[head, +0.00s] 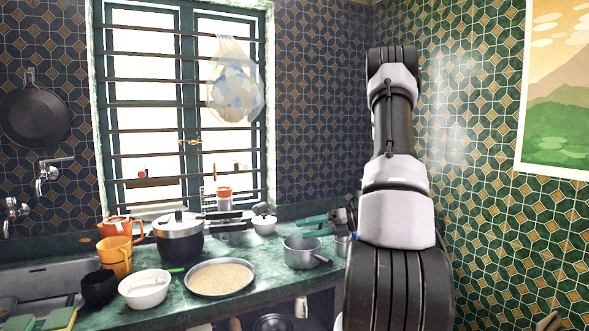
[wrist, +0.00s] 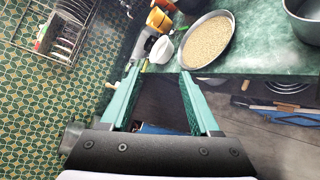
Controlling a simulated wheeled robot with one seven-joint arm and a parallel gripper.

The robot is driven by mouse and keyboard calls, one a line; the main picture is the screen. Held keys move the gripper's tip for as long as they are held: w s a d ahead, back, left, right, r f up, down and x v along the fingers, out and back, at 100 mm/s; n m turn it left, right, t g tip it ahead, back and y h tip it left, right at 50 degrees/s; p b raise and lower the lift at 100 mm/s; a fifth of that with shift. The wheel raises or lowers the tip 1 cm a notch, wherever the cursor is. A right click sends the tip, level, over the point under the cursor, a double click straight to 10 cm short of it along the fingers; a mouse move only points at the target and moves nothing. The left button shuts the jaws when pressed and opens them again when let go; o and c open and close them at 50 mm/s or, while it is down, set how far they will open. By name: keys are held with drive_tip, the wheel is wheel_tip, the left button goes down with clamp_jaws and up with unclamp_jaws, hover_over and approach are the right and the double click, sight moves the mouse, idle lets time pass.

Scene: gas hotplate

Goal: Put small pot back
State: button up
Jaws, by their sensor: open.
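A small grey metal pot (head: 300,254) with a side handle stands upright on the green counter, right of the grain plate. In the wrist view, a grey pot (wrist: 303,22), likely the same one, is cut off at the top right. My gripper (head: 312,221) shows at the back right of the counter in the head view, partly hidden by my arm. In the wrist view, its two teal fingers (wrist: 160,70) are apart, with nothing between them. The pot lies to the right of the fingers there, not touching them.
A round plate of grain (head: 220,277), a white bowl (head: 145,289), orange mugs (head: 115,256) and a pressure cooker (head: 179,238) crowd the counter (head: 275,283). A small lidded pot (head: 263,222) stands behind. A pan (head: 36,114) hangs on the left wall. A dish rack (wrist: 65,35) shows in the wrist view.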

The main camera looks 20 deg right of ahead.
drive_tip(key=s+a+r+n+g+h, duration=0.5)
drive_tip(key=s+a+r+n, duration=0.55)
drive_tip(key=n, duration=0.65)
drive_tip(key=s+a+r+n+t+h, duration=0.1)
drive_tip(key=s+r+n+h, duration=0.1)
drive_tip(key=s+r+n, duration=0.2)
drive_tip(key=s+a+r+n+t+h, duration=0.2)
drive_tip(key=s+r+n+h, duration=0.1)
drive_tip(key=r+n, duration=0.5)
drive_tip(key=s+n, duration=0.1)
drive_tip(key=n, duration=0.2)
drive_tip(key=shift+s+r+n+t, duration=0.2)
drive_tip(key=shift+s+n+t, duration=0.1)
drive_tip(key=shift+s+n, duration=0.1)
